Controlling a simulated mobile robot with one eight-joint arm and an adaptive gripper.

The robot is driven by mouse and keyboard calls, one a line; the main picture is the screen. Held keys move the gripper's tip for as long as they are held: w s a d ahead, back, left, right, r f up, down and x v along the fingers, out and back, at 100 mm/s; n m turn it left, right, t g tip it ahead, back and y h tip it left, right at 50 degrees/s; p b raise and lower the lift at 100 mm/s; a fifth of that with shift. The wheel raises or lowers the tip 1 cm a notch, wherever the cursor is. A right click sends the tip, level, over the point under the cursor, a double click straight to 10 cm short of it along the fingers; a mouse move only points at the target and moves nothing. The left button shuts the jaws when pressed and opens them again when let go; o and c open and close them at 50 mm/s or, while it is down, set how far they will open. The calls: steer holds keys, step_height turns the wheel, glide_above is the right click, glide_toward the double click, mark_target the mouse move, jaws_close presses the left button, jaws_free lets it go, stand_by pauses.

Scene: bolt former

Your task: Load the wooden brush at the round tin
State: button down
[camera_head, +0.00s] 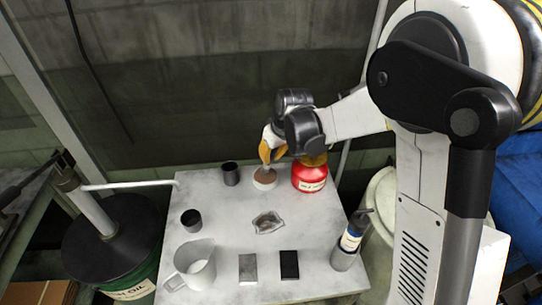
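The round tin (265,184) is small and pale, with a brown top surface. It stands near the back edge of the table, left of a red can. My gripper (267,160) points down just above the tin, its orange fingers close to the tin's top. A narrow tan piece shows at the fingers over the tin. It may be the wooden brush, but it is too small to tell it from a finger. Whether the fingers grip it, and whether its lower end touches the tin's contents, cannot be made out.
The red can (309,180) stands close right of the tin; a dark cup (231,174) stands left. Another dark cup (191,220), a white pitcher (196,268), a crumpled rag (267,222), a grey block (248,268), a black block (289,265) and a bottle (347,248) share the pale table (222,225).

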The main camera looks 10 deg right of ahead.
steer(key=shift+f+b, duration=0.55)
steer(key=shift+f, duration=0.1)
stand_by(1.7)
steer(key=shift+r+p, duration=2.45)
steer(key=shift+r, duration=1.1)
